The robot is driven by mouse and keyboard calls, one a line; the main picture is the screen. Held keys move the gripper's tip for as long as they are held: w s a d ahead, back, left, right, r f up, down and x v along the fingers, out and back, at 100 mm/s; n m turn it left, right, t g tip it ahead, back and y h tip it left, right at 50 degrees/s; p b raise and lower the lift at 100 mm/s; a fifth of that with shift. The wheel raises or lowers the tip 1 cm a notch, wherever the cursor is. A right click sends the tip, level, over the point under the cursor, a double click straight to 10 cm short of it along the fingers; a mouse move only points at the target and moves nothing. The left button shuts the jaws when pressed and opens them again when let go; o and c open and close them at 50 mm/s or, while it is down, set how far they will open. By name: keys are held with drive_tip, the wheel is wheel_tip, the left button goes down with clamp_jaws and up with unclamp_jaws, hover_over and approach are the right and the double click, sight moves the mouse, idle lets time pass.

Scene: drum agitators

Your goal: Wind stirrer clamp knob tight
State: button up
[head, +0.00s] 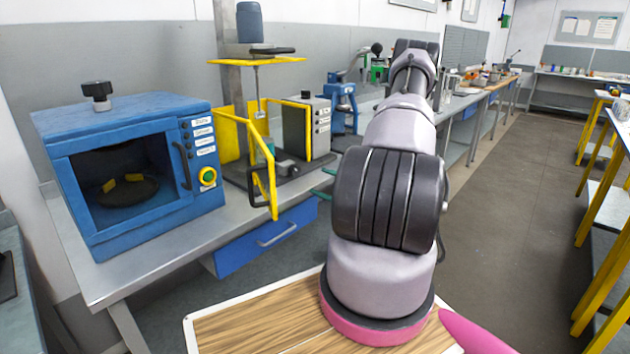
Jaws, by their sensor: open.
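The stirrer stands on the bench, with a blue motor (250,22) on top, a yellow plate (257,61) and a thin shaft running down inside a yellow guard frame (270,170). A black bar-like part (272,50) lies at the yellow plate; I cannot tell if it is the clamp knob. A dark part (287,168) sits low on the stirrer base. Two green prongs, which look like the fingertips of my gripper (323,183), stick out left from behind my arm. They are apart, with nothing seen between them, right of the guard frame. The rest of my gripper is hidden.
A blue oven-like box (130,165) with a black knob (97,92) on top stands left of the stirrer. A grey control box (310,125) and a blue press (342,103) stand to its right. A blue drawer (265,240) hangs under the bench. The floor aisle (520,210) at right is clear.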

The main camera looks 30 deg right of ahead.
sight(297, 173)
drive_tip(key=shift+s, duration=0.1)
drive_tip(key=w+a+n, duration=0.1)
drive_tip(key=w+n, duration=0.2)
drive_tip(key=n, duration=0.6)
drive_tip(key=w+a+n, duration=0.1)
drive_tip(key=w+n, duration=0.3)
drive_tip(key=n, duration=0.5)
drive_tip(key=w+a+n, duration=0.2)
drive_tip(key=w+n, duration=0.2)
drive_tip(key=n, duration=0.5)
drive_tip(key=shift+w+f, duration=0.1)
